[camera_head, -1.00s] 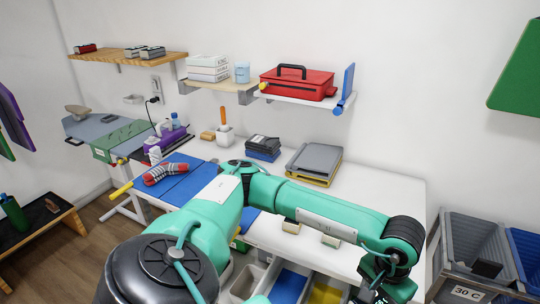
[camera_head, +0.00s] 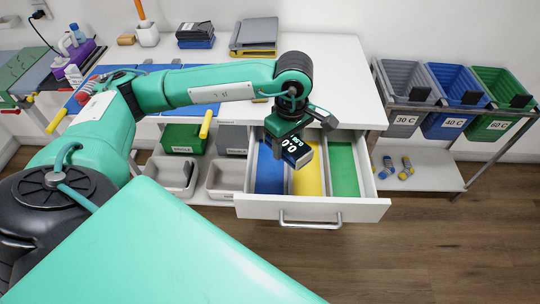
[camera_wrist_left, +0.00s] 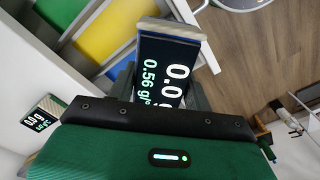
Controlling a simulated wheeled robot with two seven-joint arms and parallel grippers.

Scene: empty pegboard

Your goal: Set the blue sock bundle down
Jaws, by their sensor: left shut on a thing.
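My left gripper (camera_head: 291,141) is over the open drawer (camera_head: 262,207), with its jaws above the blue (camera_head: 268,172) and yellow (camera_head: 308,180) compartments. It is shut on a dark blue, block-like thing (camera_head: 297,153) with lit-looking digits on its face. The same thing shows in the left wrist view (camera_wrist_left: 165,66), between dark fingers; its underside is hidden. I cannot tell whether it is the blue sock bundle; no plain blue sock bundle shows in the jaws. The green compartment (camera_head: 343,170) looks empty. My right gripper is not in view.
Two blue-grey and yellow bundles (camera_head: 388,168) lie on the low shelf (camera_head: 425,172) at the right, below grey, blue and green bins (camera_head: 455,100). Beige bins (camera_head: 228,178) stand left of the drawer. The worktop (camera_head: 340,80) is mostly clear at the right.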

